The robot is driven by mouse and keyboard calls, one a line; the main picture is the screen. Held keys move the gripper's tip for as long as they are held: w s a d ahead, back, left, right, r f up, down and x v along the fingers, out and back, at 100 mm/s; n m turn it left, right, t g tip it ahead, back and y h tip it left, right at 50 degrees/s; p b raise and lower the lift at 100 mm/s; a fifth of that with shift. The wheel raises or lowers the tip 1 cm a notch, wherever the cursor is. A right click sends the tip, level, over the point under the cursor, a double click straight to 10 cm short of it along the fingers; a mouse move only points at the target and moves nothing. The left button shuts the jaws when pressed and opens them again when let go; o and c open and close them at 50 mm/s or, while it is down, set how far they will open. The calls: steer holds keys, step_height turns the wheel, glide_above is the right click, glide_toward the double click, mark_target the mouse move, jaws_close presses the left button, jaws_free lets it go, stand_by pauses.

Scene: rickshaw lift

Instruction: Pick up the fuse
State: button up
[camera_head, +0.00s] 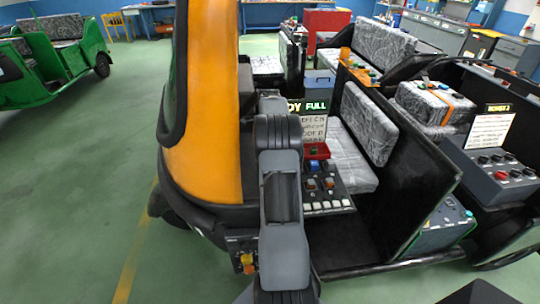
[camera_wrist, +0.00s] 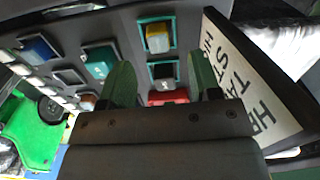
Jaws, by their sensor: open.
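I cannot tell for sure which part is the fuse. In the wrist view, a dark panel holds small blocks in framed slots: a yellow block (camera_wrist: 158,38), a black block (camera_wrist: 163,73), a teal block (camera_wrist: 97,62) and a blue block (camera_wrist: 38,49). My gripper (camera_wrist: 162,78) is open over the panel, its greenish fingers apart. The black block and part of a red piece (camera_wrist: 168,97) show between the fingers, and the gripper body hides what lies below. In the head view, my arm hides the gripper and part of the panel, where an orange block (camera_head: 311,184) shows.
The orange rickshaw body (camera_head: 208,100) is left of my arm. A patterned seat (camera_head: 349,160) lies right. Green floor (camera_head: 80,190) is free at left.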

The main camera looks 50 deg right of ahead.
steer(key=shift+s+f+p, duration=0.15)
steer(key=shift+f+p, duration=0.25)
steer(key=shift+f, duration=2.05)
steer(key=c, duration=1)
